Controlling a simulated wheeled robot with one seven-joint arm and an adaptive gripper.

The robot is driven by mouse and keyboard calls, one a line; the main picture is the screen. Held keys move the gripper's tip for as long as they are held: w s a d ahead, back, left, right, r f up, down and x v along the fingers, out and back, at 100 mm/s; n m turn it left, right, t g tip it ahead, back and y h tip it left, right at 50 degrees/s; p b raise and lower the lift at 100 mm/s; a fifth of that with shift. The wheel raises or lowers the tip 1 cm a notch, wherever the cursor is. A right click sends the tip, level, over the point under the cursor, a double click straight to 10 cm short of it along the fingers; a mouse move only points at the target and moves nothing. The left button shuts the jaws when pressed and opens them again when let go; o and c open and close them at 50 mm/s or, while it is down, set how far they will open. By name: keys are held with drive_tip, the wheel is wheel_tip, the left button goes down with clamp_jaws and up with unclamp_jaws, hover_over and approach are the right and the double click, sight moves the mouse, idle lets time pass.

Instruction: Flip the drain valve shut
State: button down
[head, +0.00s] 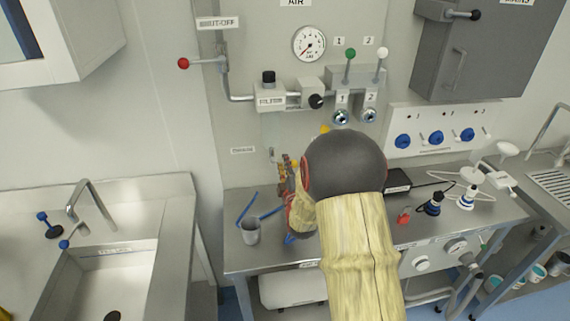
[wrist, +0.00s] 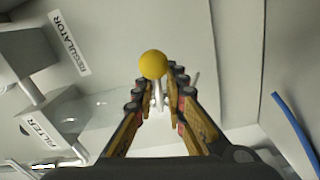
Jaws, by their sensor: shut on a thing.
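The drain valve's lever shows in the wrist view as a pale thin stalk (wrist: 158,92) with a yellow ball knob (wrist: 152,65). The stalk is between the fingers of my gripper (wrist: 160,92), which is shut on it. The knob stands just beyond the fingertips. In the head view my gripper (head: 283,162) is at the wall panel below the filter (head: 270,98), to the right of a small label (head: 243,150). A bit of yellow (head: 325,129) shows above my dark wrist. My forearm and wrist hide most of the valve there.
The filter and regulator body hangs close above my gripper. A grey cup (head: 250,232) with blue sticks stands on the steel bench at lower left. A black box (head: 397,182) and several small tools lie to the right. A red-knobbed lever (head: 184,63) juts out at upper left.

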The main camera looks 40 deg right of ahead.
drive_tip(key=shift+f, duration=0.1)
idle(0.6)
drive_tip(key=shift+s+n+b, duration=0.1)
drive_tip(key=shift+n+b, duration=0.2)
drive_tip(key=shift+b, duration=0.1)
drive_tip(key=shift+r+n+b, duration=0.4)
drive_tip(key=shift+n+b, duration=0.6)
drive_tip(key=shift+n, duration=0.2)
drive_tip(key=shift+r, duration=0.1)
drive_tip(key=shift+d, duration=0.1)
drive_tip(key=c, duration=2)
unclamp_jaws()
drive_tip(key=shift+r, duration=0.15)
drive_tip(key=shift+o, duration=0.2)
drive_tip(key=v, duration=1.2)
